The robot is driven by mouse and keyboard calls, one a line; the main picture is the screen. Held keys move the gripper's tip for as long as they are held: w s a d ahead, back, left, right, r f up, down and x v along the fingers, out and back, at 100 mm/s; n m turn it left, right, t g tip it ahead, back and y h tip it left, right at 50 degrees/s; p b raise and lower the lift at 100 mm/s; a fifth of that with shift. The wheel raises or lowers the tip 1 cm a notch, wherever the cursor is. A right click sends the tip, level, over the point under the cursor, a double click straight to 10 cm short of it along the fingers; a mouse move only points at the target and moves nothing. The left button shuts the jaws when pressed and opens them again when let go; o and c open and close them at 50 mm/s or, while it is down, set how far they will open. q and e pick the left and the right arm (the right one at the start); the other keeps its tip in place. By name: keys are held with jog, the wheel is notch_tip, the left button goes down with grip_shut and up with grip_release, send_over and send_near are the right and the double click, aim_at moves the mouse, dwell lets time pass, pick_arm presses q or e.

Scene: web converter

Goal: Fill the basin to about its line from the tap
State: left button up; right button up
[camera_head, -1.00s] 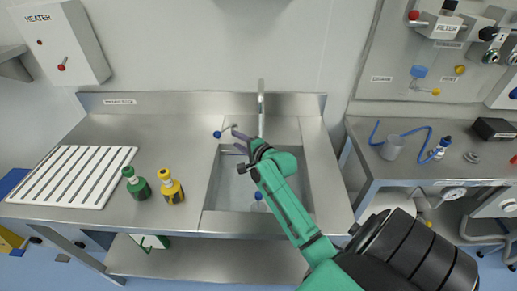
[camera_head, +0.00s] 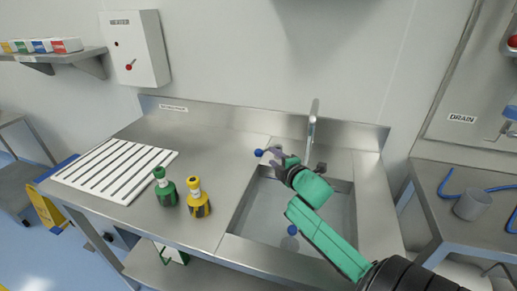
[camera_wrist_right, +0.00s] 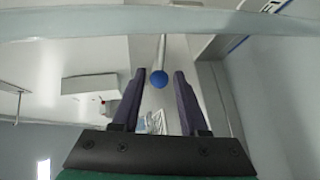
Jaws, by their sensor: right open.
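The steel basin (camera_head: 336,222) is sunk into the counter; I cannot make out its line or any clear water level. The tap (camera_head: 313,122) rises behind it. A lever with a blue ball end (camera_head: 258,152) sits left of the tap; a blue ball on a rod also shows between the fingers in the right wrist view (camera_wrist_right: 159,79). My right gripper (camera_head: 270,152) is open, its fingers just right of the blue ball in the head view. Another blue knob (camera_head: 292,230) is inside the basin. My left gripper is not in view.
A green bottle (camera_head: 165,190) and a yellow bottle (camera_head: 198,200) stand left of the basin. A white slatted rack (camera_head: 112,170) lies further left. A heater box (camera_head: 133,48) hangs on the wall. A grey cup (camera_head: 472,205) stands on the right bench.

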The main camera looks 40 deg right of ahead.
aim_at(264, 150)
jog(key=x, duration=1.1)
jog(key=shift+s, duration=0.1)
grip_shut()
jog(key=shift+f, duration=0.1)
dwell(0.7)
